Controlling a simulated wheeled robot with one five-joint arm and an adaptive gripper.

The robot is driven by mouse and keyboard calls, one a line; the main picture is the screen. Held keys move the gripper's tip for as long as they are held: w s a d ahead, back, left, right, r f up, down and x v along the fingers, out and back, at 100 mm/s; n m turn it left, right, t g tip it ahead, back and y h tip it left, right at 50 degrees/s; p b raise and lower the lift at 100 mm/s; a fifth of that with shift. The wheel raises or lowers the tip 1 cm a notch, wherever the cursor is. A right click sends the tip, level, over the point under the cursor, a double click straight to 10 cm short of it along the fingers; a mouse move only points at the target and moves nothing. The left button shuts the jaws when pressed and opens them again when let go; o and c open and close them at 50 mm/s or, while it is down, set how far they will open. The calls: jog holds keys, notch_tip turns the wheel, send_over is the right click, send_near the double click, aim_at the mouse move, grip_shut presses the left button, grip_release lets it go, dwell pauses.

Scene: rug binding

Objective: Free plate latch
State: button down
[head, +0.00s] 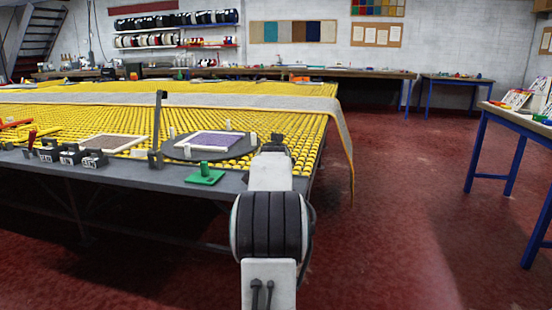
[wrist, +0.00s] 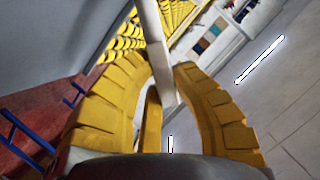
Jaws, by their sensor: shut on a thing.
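A round dark plate (head: 180,154) lies on the front edge of the table and bears a white-framed purple piece (head: 208,140). A dark upright post (head: 158,125) stands at its left edge. A green block with a peg (head: 205,175) sits in front of it. In the wrist view, my gripper (wrist: 163,70) has its yellow ribbed fingers around a pale grey bar (wrist: 151,30) and is shut on it. I cannot tell whether this bar is the plate latch. In the head view, my arm reaches the table edge right of the plate and hides the fingertips.
The yellow roller table (head: 290,125) carries a long grey strip (head: 250,102) that hangs over its right end. Another framed piece (head: 112,143) and small dark blocks (head: 70,155) lie at the left. A blue-legged table (head: 494,150) stands at the right, with open red floor (head: 410,200) between.

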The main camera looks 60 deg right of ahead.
jog(key=c, duration=1)
grip_release()
jog(key=v, duration=1.2)
